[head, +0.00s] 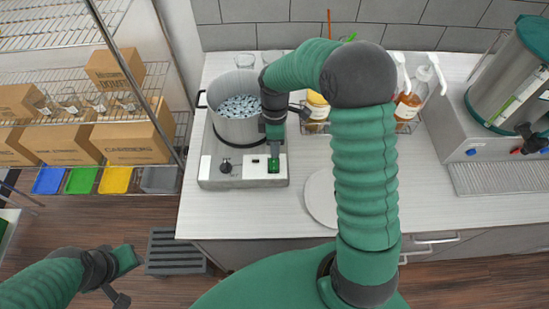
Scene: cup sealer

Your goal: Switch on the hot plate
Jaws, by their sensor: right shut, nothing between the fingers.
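The hot plate (208,170) is a pale grey unit on the counter, with a dark knob (226,166) on its front panel. A metal pot (238,128) full of small greyish pieces stands on it. My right gripper (273,158) points down at the right part of the front panel and is shut and empty. Its tip overlaps the dark and green area there. I cannot tell whether it touches the panel, and it hides part of that area. My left gripper (124,270) is low at the left, away from the counter; its jaw opening is unclear.
A white round plate or board (321,197) lies right of the hot plate, partly behind my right arm. Pump bottles (408,105) and a yellow-labelled jar (317,107) stand behind. A steel dispenser (510,80) is at right. Wire shelves with boxes (132,138) stand at left.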

